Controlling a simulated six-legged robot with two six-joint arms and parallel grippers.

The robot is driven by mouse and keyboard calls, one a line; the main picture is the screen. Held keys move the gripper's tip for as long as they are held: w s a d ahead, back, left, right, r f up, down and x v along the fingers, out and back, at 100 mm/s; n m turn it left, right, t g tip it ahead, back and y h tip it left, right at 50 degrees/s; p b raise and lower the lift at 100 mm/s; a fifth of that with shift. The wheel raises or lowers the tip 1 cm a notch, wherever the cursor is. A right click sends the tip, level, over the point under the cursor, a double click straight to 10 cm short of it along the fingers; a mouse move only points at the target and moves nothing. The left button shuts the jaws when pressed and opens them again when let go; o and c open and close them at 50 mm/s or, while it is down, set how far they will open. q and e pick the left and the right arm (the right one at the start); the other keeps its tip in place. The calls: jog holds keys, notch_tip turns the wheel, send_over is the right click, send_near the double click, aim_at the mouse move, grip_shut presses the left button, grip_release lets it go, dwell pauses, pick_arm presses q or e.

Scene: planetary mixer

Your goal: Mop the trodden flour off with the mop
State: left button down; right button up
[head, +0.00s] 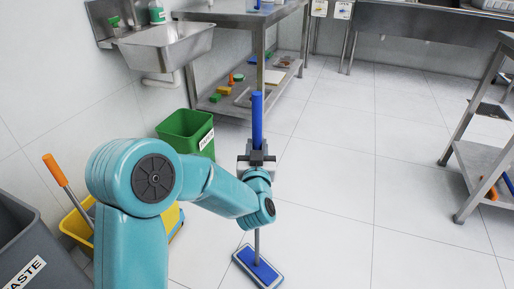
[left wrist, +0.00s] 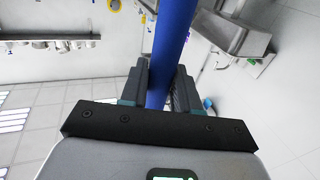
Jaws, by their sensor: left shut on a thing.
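The mop has a blue handle (head: 257,118), a grey lower pole and a flat blue head (head: 258,268) resting on the white tiled floor. My left gripper (head: 257,152) is shut on the blue handle, which stands nearly upright. In the left wrist view the handle (left wrist: 172,50) passes between the two dark fingers of my left gripper (left wrist: 161,88). My right gripper is not in view. I cannot make out any trodden flour on the floor in these views.
A green bin (head: 186,131), a yellow bucket (head: 76,226) and a grey waste bin (head: 35,245) stand at left. A steel sink (head: 168,47) and steel table (head: 238,14) are behind. A steel rack (head: 480,165) stands right. The middle floor is clear.

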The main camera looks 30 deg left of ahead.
pick_arm(q)
jog(key=shift+f, duration=0.2)
jog(key=shift+d, duration=0.1)
jog(key=shift+w+d+r+b, duration=0.1)
jog(key=shift+w+d+b, duration=0.15)
jog(key=shift+d, duration=0.7)
jog(key=shift+w+d+r+b, duration=0.1)
jog(key=shift+w+d, duration=0.1)
jog(key=shift+d, duration=0.7)
jog(key=shift+f, duration=0.1)
jog(key=shift+f, duration=0.1)
